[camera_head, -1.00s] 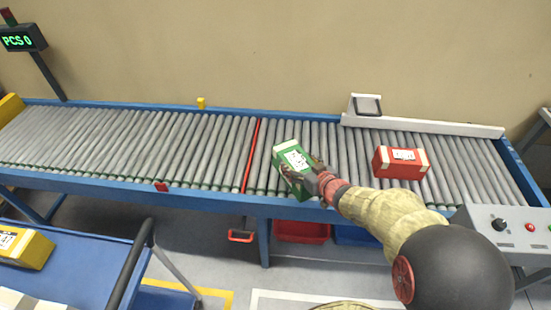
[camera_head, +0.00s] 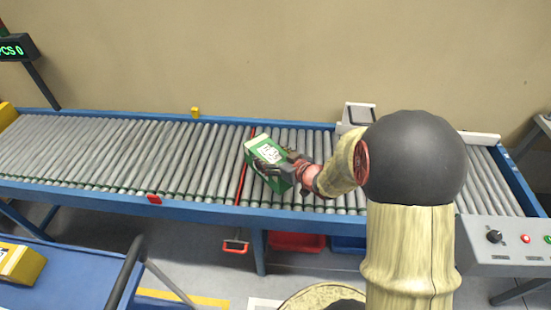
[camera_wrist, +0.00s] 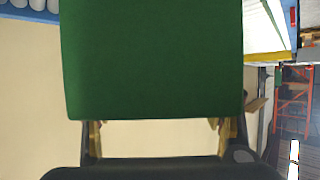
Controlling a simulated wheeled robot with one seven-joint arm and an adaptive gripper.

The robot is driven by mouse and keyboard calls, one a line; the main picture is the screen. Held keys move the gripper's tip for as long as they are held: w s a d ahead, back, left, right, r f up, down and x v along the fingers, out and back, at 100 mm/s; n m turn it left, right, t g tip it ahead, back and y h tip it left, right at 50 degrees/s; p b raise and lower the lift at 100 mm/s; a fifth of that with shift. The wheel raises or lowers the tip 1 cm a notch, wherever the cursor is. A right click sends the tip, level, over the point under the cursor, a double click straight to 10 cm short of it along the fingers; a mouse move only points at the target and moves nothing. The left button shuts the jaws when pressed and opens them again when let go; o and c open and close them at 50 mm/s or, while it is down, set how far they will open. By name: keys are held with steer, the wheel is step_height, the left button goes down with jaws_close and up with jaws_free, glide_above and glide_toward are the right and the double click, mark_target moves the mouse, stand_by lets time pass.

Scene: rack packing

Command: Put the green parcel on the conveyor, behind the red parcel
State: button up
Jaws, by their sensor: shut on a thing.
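The green parcel (camera_head: 268,154), with pale ends and a white label, is over the roller conveyor (camera_head: 120,150), just right of the red line across the rollers. It lies tilted, and I cannot tell whether it touches the rollers. My gripper (camera_head: 276,168) is shut on it from the right. In the wrist view the green parcel (camera_wrist: 150,60) fills the space before the fingers. The red parcel is not visible now; my arm covers the part of the conveyor where it stood.
A control box (camera_head: 505,240) with a knob and buttons stands at the right end. A blue cart (camera_head: 75,265) with a yellow parcel (camera_head: 20,264) is at lower left. A red bin (camera_head: 296,242) is under the conveyor. The rollers left of the red line are clear.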

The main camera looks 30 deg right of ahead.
steer(key=w+d+f+b, duration=0.3)
steer(key=w+d+f, duration=0.4)
steer(key=w+f, duration=0.3)
steer(key=shift+f, duration=1.1)
steer(key=shift+d+f+b, duration=0.1)
steer(key=shift+f+b, duration=0.1)
steer(key=shift+b, duration=0.4)
steer(key=o, duration=1.6)
steer(key=shift+o, duration=0.2)
steer(key=shift+r+p, duration=0.15)
steer(key=shift+p, duration=0.2)
